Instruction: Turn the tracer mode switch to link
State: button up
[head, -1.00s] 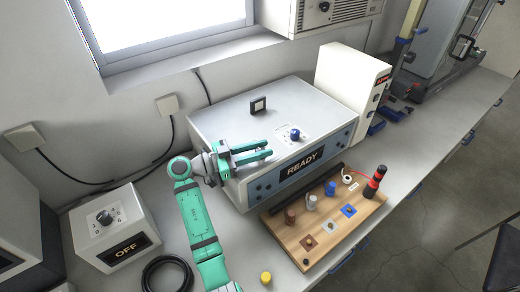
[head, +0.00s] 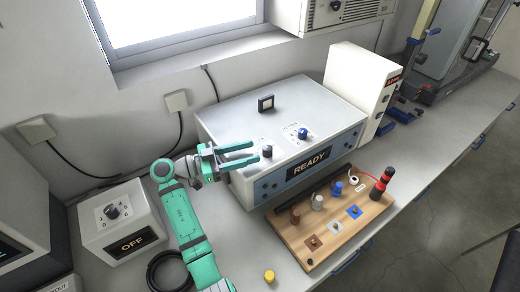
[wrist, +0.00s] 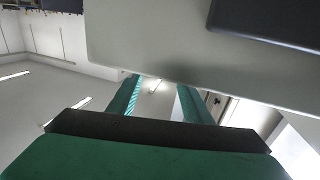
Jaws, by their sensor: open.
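The unit with the READY display (head: 311,163) has two knobs on its top: a black knob (head: 267,151) near the left and a blue knob (head: 303,133) to its right. Small markings lie around both, too small to read, so I cannot tell which is the tracer mode switch. My gripper (head: 256,152) is open and empty, its two green fingers pointing at the black knob, with the tips just left of it. The wrist view shows the open fingers (wrist: 158,88) with nothing between them and no knob visible.
A box with an OFF display (head: 132,243) and a black dial (head: 112,211) stands at left. A wooden board (head: 330,240) with coloured samples and a red-black tool (head: 382,182) lies in front. A black cable coil (head: 170,272) and yellow cap (head: 269,276) lie nearby.

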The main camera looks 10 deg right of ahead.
aim_at(235, 157)
jog(key=shift+s+a, duration=0.2)
jog(key=shift+a, duration=0.75)
jog(key=shift+s+a, duration=0.15)
jog(key=shift+a, duration=0.75)
